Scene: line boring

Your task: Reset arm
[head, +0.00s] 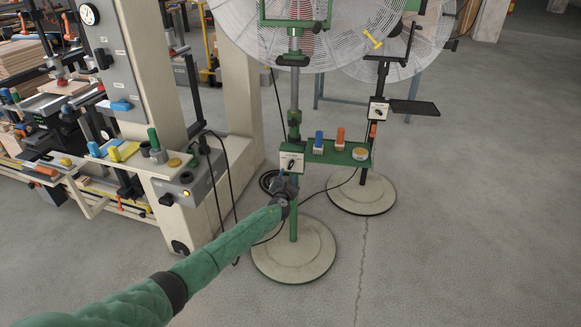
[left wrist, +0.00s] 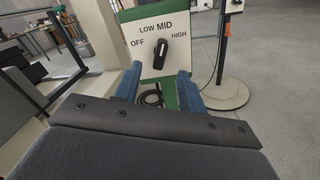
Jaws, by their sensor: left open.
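My left gripper (head: 288,181) is in front of the green fan stand, just below its white switch panel (head: 291,161). In the left wrist view my left gripper (left wrist: 158,88) shows two blue fingers apart, with nothing held between them. The panel (left wrist: 148,55) is ahead of the fingertips, marked OFF, LOW, MID and HIGH. Its black knob (left wrist: 160,53) stands nearly upright, its top toward MID, and looks clear of the fingers. My green left arm reaches in from the lower left in the head view. My right gripper is not in view.
The green shelf (head: 328,152) holds a blue item, an orange item and a round tin. The fan's round base (head: 293,262) stands on the floor, with a second fan base (head: 362,195) behind it. A machine with loose cables is at left. Open floor lies at right.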

